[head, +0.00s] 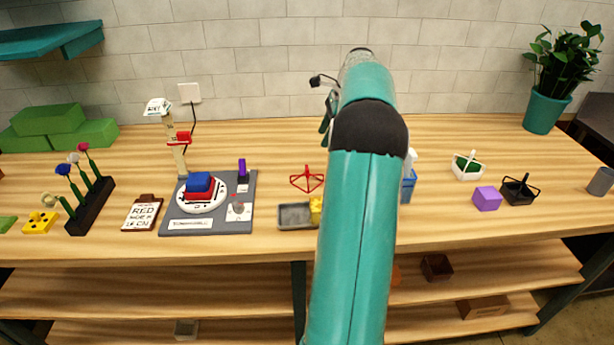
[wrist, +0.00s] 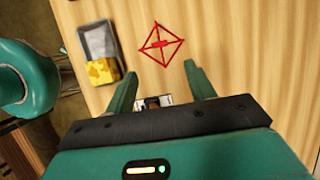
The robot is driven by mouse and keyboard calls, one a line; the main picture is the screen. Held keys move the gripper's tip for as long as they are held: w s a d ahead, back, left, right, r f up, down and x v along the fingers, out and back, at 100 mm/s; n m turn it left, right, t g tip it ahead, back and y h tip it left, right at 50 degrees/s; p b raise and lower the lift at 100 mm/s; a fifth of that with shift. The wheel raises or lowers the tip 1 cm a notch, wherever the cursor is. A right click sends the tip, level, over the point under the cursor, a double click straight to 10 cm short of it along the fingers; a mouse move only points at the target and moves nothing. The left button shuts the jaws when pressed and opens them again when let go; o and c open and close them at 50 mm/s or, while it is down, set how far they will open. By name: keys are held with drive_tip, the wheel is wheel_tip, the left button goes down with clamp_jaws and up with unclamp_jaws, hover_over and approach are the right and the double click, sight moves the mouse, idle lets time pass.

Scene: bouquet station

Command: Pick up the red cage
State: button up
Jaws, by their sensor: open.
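The red cage (head: 307,179) is a small open frame of thin red bars. It stands on the wooden table behind the grey tray, just left of my arm in the head view. In the wrist view the red cage (wrist: 161,45) shows from above as a diamond of bars with a red piece across its middle. My gripper (wrist: 157,78) is open and empty, its two teal fingers pointing toward the cage. The cage lies beyond the fingertips, apart from them. In the head view my arm hides the gripper.
A grey tray (head: 294,216) with a yellow block (head: 316,209) is close to the cage. A turntable station (head: 208,222) stands to the left. A blue container (head: 408,187), purple cube (head: 487,198) and black basket (head: 520,190) are to the right. Bare table lies behind the cage.

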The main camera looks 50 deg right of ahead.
sight(307, 175)
drive_tip(key=x, duration=1.2)
drive_tip(key=shift+f, duration=0.2)
drive_tip(key=c, duration=1)
drive_tip(key=shift+r, duration=0.1)
drive_tip(key=shift+c, duration=0.2)
